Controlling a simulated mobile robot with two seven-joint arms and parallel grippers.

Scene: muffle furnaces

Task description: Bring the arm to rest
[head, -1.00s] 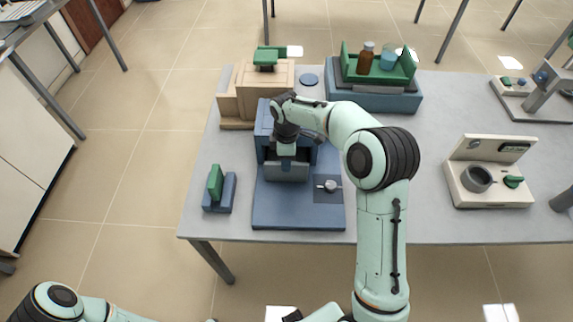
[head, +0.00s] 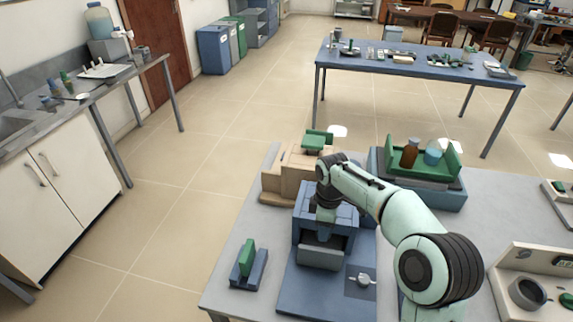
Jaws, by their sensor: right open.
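My right arm reaches in from the lower right over the blue muffle furnace (head: 312,287). My right gripper (head: 325,218) points down at the front of the furnace, just above its grey door or front panel (head: 321,256). The jaws are open; the fingertips are small and partly hidden, and I cannot tell whether they touch the furnace. A round knob (head: 363,279) sits on the furnace base, right of the door. My left arm and gripper are not in view.
A beige box-shaped unit (head: 276,184) stands behind the furnace. A green tray (head: 452,158) with a brown bottle (head: 410,152) and a blue beaker (head: 433,153) is at the back right. A small green-and-blue stand (head: 248,270) is left. A beige device (head: 527,262) stands right.

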